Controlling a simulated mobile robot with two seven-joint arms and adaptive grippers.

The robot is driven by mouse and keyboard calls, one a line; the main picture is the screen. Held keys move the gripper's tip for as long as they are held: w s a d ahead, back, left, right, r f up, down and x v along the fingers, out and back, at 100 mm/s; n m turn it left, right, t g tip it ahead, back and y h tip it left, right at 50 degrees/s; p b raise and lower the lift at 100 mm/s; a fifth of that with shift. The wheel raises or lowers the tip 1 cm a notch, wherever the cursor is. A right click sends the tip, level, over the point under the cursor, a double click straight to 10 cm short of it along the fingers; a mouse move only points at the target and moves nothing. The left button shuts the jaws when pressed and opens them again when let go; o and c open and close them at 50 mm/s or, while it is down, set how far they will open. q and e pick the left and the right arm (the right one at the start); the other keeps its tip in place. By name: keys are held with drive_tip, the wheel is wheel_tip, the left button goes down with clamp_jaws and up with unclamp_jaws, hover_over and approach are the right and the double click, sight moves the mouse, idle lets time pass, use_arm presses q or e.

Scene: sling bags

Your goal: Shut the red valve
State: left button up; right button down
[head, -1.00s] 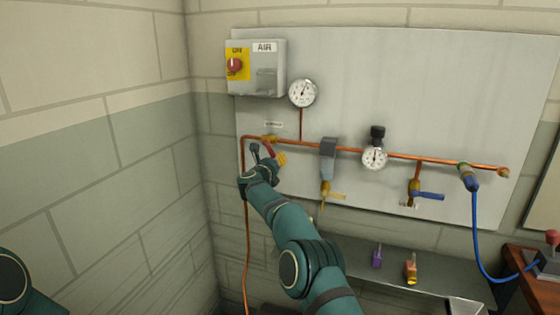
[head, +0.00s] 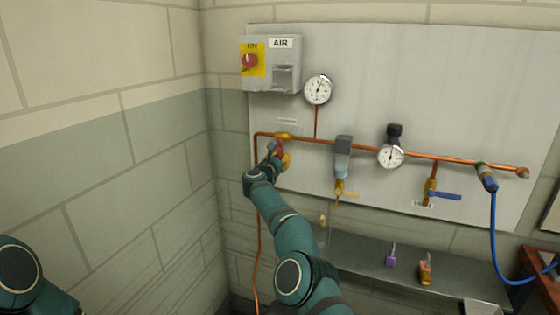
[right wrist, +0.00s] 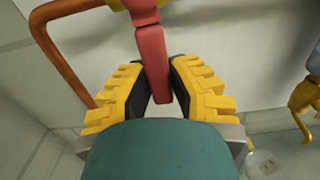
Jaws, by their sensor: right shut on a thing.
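The red valve handle (head: 279,145) hangs down from its brass body (head: 283,135) on the horizontal copper pipe, near the pipe's left bend. It points roughly straight down, across the pipe. In the right wrist view the red lever (right wrist: 152,55) runs down between the yellow-padded fingers. My right gripper (head: 279,157) is shut on this lever, with one finger on each side (right wrist: 160,82). The lower end of the lever shows between the fingers. My left gripper is out of view; only part of my left arm shows at the lower left.
Along the copper pipe (head: 315,141) are a grey filter unit (head: 343,146), a gauge (head: 390,156), and a blue-handled valve (head: 445,195). A red switch on the AIR box (head: 284,58) is above. A shelf (head: 365,260) with small tags is below. A wall stands close at left.

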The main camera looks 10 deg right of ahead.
idle(0.3)
drive_tip(key=c, duration=0.9)
unclamp_jaws()
drive_tip(key=shift+a, duration=0.1)
drive_tip(key=shift+o, duration=0.2)
drive_tip(key=shift+a+r, duration=0.1)
drive_tip(key=v, duration=1.2)
